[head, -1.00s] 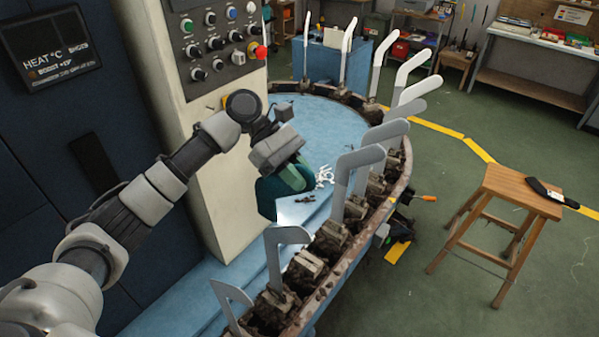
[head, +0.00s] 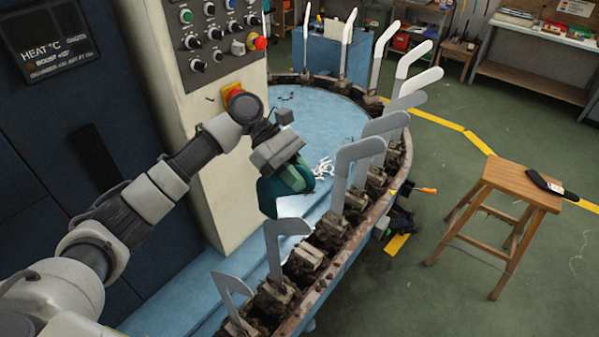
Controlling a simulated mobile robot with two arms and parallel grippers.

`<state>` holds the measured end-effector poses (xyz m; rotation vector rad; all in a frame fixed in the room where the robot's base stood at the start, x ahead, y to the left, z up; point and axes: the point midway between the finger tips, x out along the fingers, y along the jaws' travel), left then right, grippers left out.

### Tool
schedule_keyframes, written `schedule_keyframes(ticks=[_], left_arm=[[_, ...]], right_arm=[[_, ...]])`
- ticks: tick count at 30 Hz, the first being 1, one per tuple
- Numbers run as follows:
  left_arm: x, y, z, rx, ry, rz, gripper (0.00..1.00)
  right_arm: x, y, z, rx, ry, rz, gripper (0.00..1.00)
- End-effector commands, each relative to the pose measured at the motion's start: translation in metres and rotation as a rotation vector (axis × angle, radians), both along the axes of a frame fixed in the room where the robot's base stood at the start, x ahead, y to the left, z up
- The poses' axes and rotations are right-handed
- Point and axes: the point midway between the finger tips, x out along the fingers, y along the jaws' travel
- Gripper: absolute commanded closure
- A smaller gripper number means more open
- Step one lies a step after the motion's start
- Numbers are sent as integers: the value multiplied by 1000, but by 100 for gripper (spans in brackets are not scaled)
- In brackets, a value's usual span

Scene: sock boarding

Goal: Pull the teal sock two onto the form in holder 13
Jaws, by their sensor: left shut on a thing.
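My left gripper (head: 291,168) is shut on the teal sock (head: 284,187), which hangs below the fingers as a dark teal piece of cloth. The sock is over the blue table inside the ring of forms, to the left of the nearer forms and apart from them. Pale flat forms stand upright in holders along the ring, among them one form (head: 340,172) to the right of the sock and another (head: 275,250) nearer to me. No holder numbers can be read, so I cannot tell which is holder 13. My right gripper is not in view.
A control panel (head: 215,50) on a cream column stands behind my left arm. Small white pieces (head: 323,167) lie on the blue table (head: 330,125). A wooden stool (head: 522,185) with a dark-handled tool on it stands to the right, on open green floor.

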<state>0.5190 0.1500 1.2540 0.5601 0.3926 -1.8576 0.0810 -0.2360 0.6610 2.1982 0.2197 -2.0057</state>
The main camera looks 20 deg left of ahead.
Motion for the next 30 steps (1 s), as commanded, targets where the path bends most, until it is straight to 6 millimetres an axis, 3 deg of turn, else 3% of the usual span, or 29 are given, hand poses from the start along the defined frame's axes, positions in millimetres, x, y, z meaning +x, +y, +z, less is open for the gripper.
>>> schedule_keyframes(ticks=[30], left_arm=[[0,0,-26,0,1,1,97]], right_arm=[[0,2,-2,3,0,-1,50]])
